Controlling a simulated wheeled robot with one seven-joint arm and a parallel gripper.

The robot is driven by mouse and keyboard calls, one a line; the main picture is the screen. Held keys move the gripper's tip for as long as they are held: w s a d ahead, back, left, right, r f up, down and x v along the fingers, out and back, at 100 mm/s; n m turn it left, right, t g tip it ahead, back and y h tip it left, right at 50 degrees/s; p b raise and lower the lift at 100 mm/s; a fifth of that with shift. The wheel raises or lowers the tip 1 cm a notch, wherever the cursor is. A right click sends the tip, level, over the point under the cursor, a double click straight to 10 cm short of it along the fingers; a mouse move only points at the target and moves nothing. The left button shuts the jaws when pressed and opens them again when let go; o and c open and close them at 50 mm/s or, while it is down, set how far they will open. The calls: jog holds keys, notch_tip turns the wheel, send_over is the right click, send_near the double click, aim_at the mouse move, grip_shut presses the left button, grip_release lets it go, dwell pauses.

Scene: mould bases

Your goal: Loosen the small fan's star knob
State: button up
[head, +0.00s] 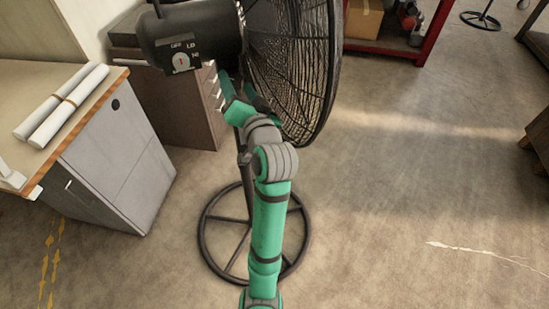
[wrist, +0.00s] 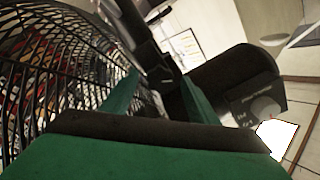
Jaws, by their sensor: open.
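The fan has a black wire cage (head: 290,60) and a dark motor housing (head: 195,32) with a dial (head: 181,62) marked OFF and LO. It stands on a pole with a round ring base. My gripper (head: 232,88) is open just below the housing, behind the cage, and my arm hides part of the pole. In the wrist view, the green fingers (wrist: 158,90) are apart, with the cage (wrist: 60,70) on the left and the housing (wrist: 235,80) on the right. Dark fan parts lie beyond and between them. I cannot make out the star knob clearly in either view.
A desk (head: 112,130) with rolled white paper (head: 62,105) stands at the left. A brown drawer cabinet (head: 175,105) is behind the fan. A red-framed shelf (head: 385,45) stands at the back. The floor (head: 410,170) to the right is largely clear.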

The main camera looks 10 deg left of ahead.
jog(key=shift+m, duration=0.6)
jog(key=v, duration=1.1)
jog(key=s+d+f+h, duration=0.2)
jog(key=d+f, duration=0.1)
jog(key=f, duration=0.3)
jog(key=s+d+f+h, duration=0.2)
jog(key=s+d+f, duration=0.1)
jog(key=f, duration=0.4)
jog(key=s+d+f+h, duration=0.1)
jog(key=s+d+f, duration=0.2)
jog(key=f, duration=0.4)
jog(key=shift+d+t+h, duration=0.25)
jog(key=shift+t+h, duration=0.05)
jog(key=shift+h, duration=0.1)
jog(key=shift+s, duration=0.1)
